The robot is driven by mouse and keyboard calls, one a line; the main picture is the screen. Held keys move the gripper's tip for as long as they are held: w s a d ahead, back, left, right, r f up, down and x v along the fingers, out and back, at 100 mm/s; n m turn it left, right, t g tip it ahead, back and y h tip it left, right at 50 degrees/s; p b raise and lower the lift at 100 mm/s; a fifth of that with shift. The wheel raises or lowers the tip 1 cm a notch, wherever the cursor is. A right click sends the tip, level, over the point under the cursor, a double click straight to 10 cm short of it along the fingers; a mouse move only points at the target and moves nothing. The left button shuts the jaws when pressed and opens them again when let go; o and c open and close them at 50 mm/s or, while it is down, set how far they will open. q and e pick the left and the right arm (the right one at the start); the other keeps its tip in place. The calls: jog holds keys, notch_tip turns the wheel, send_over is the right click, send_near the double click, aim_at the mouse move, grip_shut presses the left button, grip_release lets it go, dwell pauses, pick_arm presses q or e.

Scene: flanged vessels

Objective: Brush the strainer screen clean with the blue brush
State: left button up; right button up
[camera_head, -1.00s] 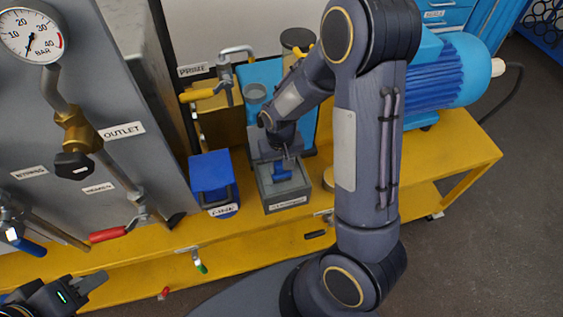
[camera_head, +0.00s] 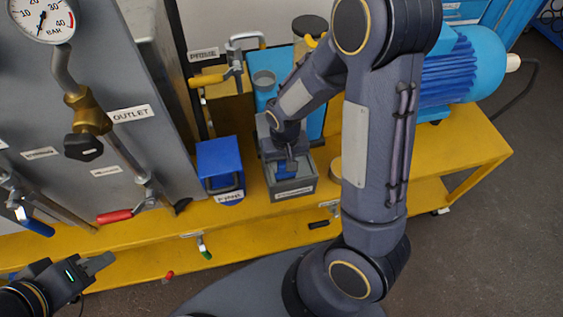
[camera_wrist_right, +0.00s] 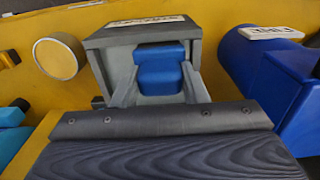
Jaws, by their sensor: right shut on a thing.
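A blue block-shaped handle, which looks like the brush (camera_head: 284,172), stands in a grey open box (camera_head: 295,189) on the yellow bench. Its bristles are hidden. My right gripper (camera_head: 288,160) reaches down into the box and is shut on the blue handle. In the right wrist view, the grey fingers (camera_wrist_right: 157,88) lie on both sides of the blue brush (camera_wrist_right: 160,72). The strainer screen cannot be made out for sure. My left gripper (camera_head: 97,265) is at the lower left, away from the bench objects, and its opening is unclear.
A blue container (camera_head: 220,168) with a label stands left of the grey box. A small round tan-topped thing (camera_wrist_right: 58,57) stands on its other side. Valves and a yellow-handled lever (camera_head: 208,80) rise behind. A blue motor (camera_head: 465,70) is at the right.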

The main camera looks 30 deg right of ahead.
jog(key=shift+s+d+f, duration=0.1)
jog(key=shift+s+d, duration=0.15)
jog(key=shift+d, duration=0.75)
jog(key=shift+d, duration=0.1)
jog(key=shift+s+d, duration=0.2)
jog(key=shift+d, duration=0.5)
jog(key=shift+s+d, duration=0.2)
jog(key=shift+d, duration=0.5)
jog(key=shift+w+a+b, duration=0.15)
jog(key=shift+w+a, duration=0.05)
jog(key=shift+a, duration=0.6)
jog(key=shift+w+a+b, duration=0.15)
jog(key=shift+w+a, duration=0.05)
jog(key=shift+a, duration=0.55)
jog(key=shift+f, duration=0.1)
jog(key=shift+w+a, duration=0.2)
jog(key=shift+a, duration=0.55)
jog(key=shift+w+a, duration=0.15)
jog(key=shift+a, duration=0.6)
